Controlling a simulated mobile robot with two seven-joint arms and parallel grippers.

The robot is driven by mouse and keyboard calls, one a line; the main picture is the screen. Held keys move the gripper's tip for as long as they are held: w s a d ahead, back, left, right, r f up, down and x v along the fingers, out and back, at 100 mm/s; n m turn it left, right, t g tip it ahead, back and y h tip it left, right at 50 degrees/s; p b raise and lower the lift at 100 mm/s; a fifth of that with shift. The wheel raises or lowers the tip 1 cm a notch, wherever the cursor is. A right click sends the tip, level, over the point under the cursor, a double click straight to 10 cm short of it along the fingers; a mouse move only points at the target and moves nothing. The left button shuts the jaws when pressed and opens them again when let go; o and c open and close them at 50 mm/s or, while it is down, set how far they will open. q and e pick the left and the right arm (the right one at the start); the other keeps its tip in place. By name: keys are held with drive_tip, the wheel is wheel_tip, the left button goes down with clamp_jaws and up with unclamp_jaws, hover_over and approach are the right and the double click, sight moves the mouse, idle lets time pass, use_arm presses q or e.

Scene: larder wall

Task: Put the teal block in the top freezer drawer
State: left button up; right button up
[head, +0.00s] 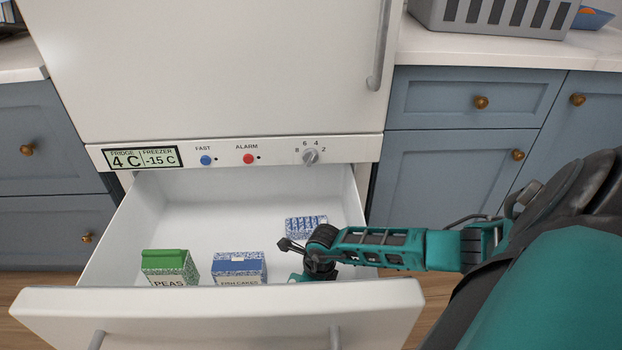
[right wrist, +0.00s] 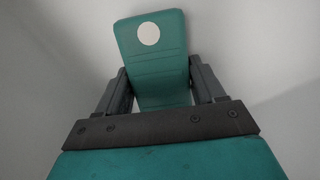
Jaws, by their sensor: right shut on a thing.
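The top freezer drawer (head: 245,308) is pulled open below the fridge door. My right gripper (head: 308,270) reaches into the drawer's front right part, pointing down. In the right wrist view my right gripper (right wrist: 160,85) is shut on the teal block (right wrist: 158,38), which has a pale round spot on its face. In the head view only a small teal patch shows beneath the gripper, by the drawer's front panel; the rest is hidden. Whether the block touches the drawer floor cannot be told. My left gripper is out of view.
In the drawer stand a green-topped peas carton (head: 168,267), a blue-topped fish cakes carton (head: 239,268) and a blue-and-white patterned packet (head: 306,227) behind my gripper. The drawer's back left is free. A grey basket (head: 490,17) stands on the right counter.

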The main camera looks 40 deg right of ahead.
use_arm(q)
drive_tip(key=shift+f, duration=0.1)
use_arm(e)
drive_tip(key=o, duration=1.3)
drive_tip(key=shift+f, duration=0.1)
drive_tip(key=shift+c, duration=0.2)
drive_tip(key=shift+r, duration=0.45)
use_arm(q)
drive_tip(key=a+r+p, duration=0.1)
drive_tip(key=p, duration=0.1)
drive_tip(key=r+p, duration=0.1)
drive_tip(key=p, duration=0.2)
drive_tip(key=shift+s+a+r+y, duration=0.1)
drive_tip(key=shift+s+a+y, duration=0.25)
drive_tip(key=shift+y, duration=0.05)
use_arm(e)
wheel_tip(320, 180, up, 11)
drive_tip(key=s, duration=0.1)
drive_tip(key=shift+s+d+r, duration=0.15)
drive_tip(key=shift+s+d, duration=0.2)
drive_tip(key=shift+d, duration=0.05)
drive_tip(key=shift+w, duration=0.1)
